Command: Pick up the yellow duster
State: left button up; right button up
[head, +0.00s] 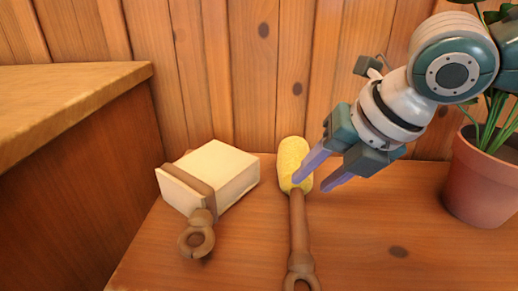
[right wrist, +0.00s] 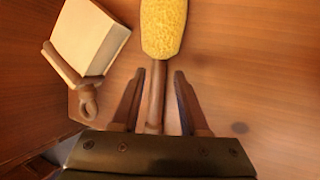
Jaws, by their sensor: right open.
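The yellow duster (head: 293,160) lies on the wooden table, its fluffy yellow head toward the plank wall and its brown handle toward the front edge. My right gripper (head: 318,182) is open above the table, just right of the duster's head in the head view; one finger overlaps the head's edge in the picture. In the right wrist view the duster's head (right wrist: 163,27) shows beyond the fingertips, and its handle runs between the two open fingers (right wrist: 157,75). The fingers hold nothing. My left gripper is in neither view.
A cream block-shaped brush (head: 222,172) with a brown band and ringed handle lies left of the duster. A potted plant (head: 483,185) stands at the right. A raised wooden counter (head: 75,150) is at the left, the plank wall (head: 240,70) behind. The table's front right is clear.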

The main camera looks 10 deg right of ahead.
aim_at(300, 193)
jog(key=b+x, duration=0.2)
jog(key=x, duration=0.2)
jog(key=shift+s+a+f+b, duration=0.1)
jog(key=shift+s+f+b, duration=0.05)
jog(key=shift+f+b, duration=0.2)
jog(key=shift+w+a+f, duration=0.15)
jog(key=shift+w+f, duration=0.15)
grip_shut()
